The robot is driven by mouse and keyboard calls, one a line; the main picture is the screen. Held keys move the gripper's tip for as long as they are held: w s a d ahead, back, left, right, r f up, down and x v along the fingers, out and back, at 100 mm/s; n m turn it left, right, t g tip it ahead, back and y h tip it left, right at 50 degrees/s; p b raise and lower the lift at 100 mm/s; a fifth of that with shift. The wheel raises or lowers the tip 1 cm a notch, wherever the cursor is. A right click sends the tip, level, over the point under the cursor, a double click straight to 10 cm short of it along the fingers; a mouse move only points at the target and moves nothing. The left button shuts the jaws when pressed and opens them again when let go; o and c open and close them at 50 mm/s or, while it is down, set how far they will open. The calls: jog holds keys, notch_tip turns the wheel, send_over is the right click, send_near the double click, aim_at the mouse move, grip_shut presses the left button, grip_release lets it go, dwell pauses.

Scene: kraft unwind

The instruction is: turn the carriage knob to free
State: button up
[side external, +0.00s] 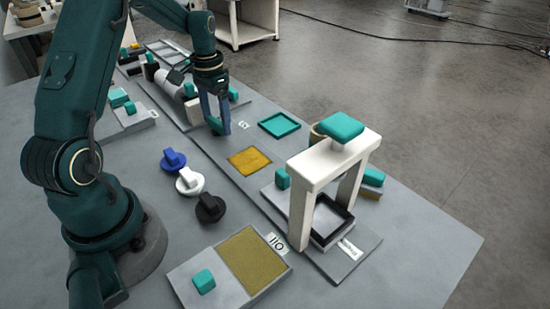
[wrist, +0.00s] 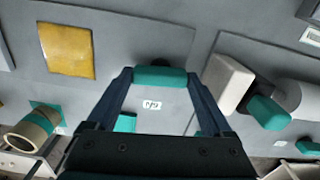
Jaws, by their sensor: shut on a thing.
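A teal bar-shaped knob (wrist: 160,76) with a dark round base behind it sits between my fingertips in the wrist view. It seems to be the carriage knob. My gripper (wrist: 160,78) is shut on this bar, one finger at each end. The bar lies level across the wrist picture. In the side external view my gripper (side external: 217,128) points down, low over the grey board, and its fingers hide the knob. A small white label (wrist: 152,105) lies near the knob; its marking is too small to read surely.
A white block (wrist: 227,84) and a teal block (wrist: 268,112) stand close to one finger. A mustard pad (side external: 249,160) and a teal square frame (side external: 279,124) lie nearby. Blue (side external: 173,160), white (side external: 189,181) and black (side external: 210,208) knobs and a white arch (side external: 325,170) stand toward the front.

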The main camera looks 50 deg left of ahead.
aim_at(217, 121)
jog(key=shift+r+m, duration=0.1)
jog(key=shift+m, duration=0.2)
jog(key=o, duration=1.1)
jog(key=shift+o, duration=0.2)
jog(key=shift+r, duration=2.55)
